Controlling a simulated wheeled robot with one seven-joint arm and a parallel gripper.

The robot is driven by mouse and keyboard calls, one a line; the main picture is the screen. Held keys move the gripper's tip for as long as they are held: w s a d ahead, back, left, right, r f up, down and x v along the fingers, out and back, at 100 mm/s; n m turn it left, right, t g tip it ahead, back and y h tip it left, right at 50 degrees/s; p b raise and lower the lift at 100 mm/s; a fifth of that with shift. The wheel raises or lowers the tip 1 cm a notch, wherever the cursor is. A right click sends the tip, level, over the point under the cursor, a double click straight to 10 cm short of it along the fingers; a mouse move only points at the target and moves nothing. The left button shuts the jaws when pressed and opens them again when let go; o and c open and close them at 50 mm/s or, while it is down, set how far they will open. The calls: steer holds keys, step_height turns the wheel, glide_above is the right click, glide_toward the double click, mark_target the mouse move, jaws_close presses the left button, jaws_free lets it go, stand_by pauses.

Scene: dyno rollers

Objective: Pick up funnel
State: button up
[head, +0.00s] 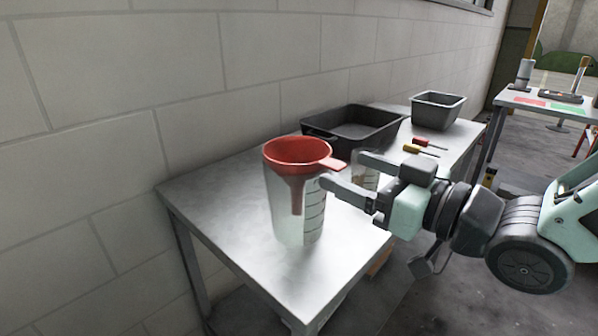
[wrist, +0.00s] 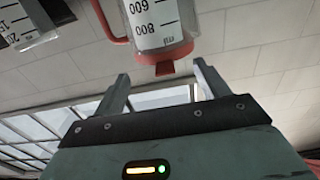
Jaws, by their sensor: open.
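The red funnel (head: 297,151) sits upright in the mouth of a clear measuring jug (head: 312,215), its spout hanging inside. Its small tab points right, towards my gripper (head: 342,169). My gripper is open and empty, to the right of the funnel at about rim height, with its fingers pointing at the tab. In the wrist view, which is upside down, the funnel's red tab (wrist: 165,68) shows between the spread fingertips of my gripper (wrist: 162,75). I cannot tell whether the tab reaches in between them. The marked jug (wrist: 153,22) shows beyond.
The jug stands on a metal table (head: 225,205) by a block wall. A second clear jug (head: 368,172) stands close behind my fingers. A black tray (head: 350,130), a grey bin (head: 437,110) and screwdrivers (head: 422,148) lie farther back. The table's left part is bare.

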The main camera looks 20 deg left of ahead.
mark_target(343, 168)
steer(key=x, duration=0.4)
steer(key=shift+s+a+r, duration=0.15)
steer(key=shift+s+a, duration=0.1)
steer(key=shift+a, duration=0.1)
